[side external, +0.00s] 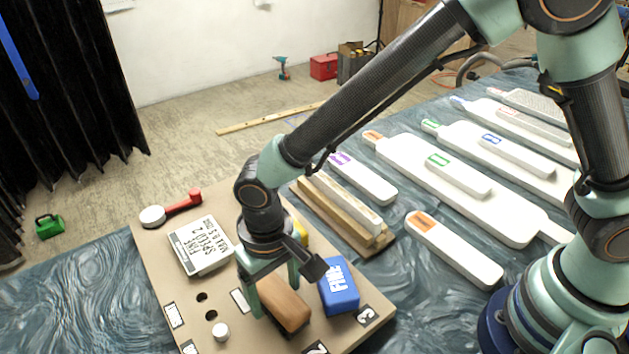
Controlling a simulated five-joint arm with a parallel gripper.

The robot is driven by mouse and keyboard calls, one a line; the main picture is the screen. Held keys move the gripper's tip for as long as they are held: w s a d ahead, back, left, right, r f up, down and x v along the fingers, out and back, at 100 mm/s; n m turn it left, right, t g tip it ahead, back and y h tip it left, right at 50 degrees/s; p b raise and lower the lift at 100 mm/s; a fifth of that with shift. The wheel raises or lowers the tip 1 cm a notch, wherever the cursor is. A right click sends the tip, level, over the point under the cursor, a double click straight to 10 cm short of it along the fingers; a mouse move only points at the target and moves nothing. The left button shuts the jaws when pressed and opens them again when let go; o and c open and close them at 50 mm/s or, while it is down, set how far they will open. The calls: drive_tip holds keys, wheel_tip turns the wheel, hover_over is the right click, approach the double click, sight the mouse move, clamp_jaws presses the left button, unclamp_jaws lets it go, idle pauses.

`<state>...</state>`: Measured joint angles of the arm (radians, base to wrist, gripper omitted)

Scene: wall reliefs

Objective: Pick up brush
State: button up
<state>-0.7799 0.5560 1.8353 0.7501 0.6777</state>
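A brown wooden-looking block, which seems to be the brush (286,306), lies on the tan board (213,288). Any bristles under it are hidden. My gripper (273,299) points down over its left end, with one green finger on the near left side and the other at the far side. The fingers are apart with the block between them. I cannot tell whether they press on it. The block appears to rest on the board.
A blue block marked FINE (339,286) stands close to the right of the brush. A yellow item (300,233) is partly hidden behind my gripper. A white lettered box (201,246), a red-handled tool (180,205) and a white knob (220,331) are on the board. White panels (455,250) lie to the right.

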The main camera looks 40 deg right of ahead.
sight(275, 290)
clamp_jaws()
drive_tip(key=shift+r, duration=0.2)
wheel_tip(275, 290, up, 20)
drive_tip(key=shift+f, duration=0.15)
idle(0.3)
